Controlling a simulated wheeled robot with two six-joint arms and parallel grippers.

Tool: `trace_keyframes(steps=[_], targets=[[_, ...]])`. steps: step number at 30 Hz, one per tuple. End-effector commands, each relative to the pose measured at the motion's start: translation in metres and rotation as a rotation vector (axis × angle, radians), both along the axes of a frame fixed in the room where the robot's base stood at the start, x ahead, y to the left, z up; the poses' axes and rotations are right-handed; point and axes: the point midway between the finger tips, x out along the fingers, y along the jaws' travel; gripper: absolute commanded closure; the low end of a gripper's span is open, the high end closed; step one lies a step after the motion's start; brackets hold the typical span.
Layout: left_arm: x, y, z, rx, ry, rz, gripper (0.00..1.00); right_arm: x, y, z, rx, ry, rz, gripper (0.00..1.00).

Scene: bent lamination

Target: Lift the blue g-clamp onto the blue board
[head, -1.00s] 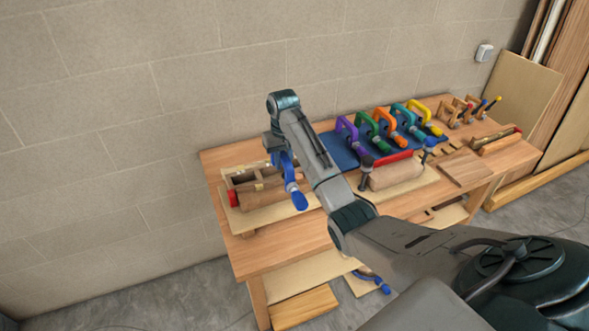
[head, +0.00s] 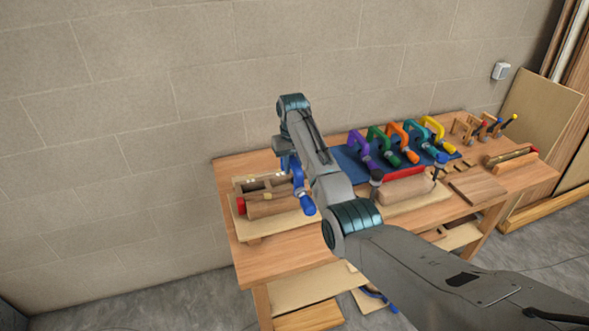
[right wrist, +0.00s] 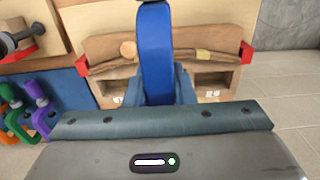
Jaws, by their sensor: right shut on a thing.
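The blue g-clamp (head: 306,205) is held by my right gripper (head: 289,163) above the left part of the workbench, in front of the bent wood assembly. In the right wrist view the clamp (right wrist: 154,45) stands upright between the two fingers (right wrist: 157,90), which are shut on it. The blue board (head: 345,159) lies flat at the back of the bench, right of the gripper. It bears a row of purple, green, orange, teal and yellow clamps. My forearm hides part of the board's left side. My left gripper is not in view.
The wood assembly with red ends (head: 268,207) lies below and beside the held clamp. A wooden roll with dark clamps (head: 405,188) lies in front of the board. Another blue-handled tool (head: 380,298) is on the lower shelf. A wall stands behind the bench (head: 290,239).

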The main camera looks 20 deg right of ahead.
Motion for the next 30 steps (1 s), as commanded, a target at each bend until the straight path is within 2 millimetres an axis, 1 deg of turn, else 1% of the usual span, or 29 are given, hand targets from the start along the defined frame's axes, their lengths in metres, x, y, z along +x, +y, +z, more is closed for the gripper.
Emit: trace_keyframes(steps=[1,6,21,30], targets=[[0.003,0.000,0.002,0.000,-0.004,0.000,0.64,0.000,0.000,0.006,0.000,-0.002,0.000,0.97],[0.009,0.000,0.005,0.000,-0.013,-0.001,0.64,0.000,0.000,0.019,0.000,-0.002,0.000,0.97],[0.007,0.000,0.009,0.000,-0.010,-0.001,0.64,0.000,0.000,0.058,0.000,-0.002,-0.001,0.97],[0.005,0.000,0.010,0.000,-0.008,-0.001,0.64,0.000,0.000,0.074,0.000,-0.002,-0.001,0.97]])
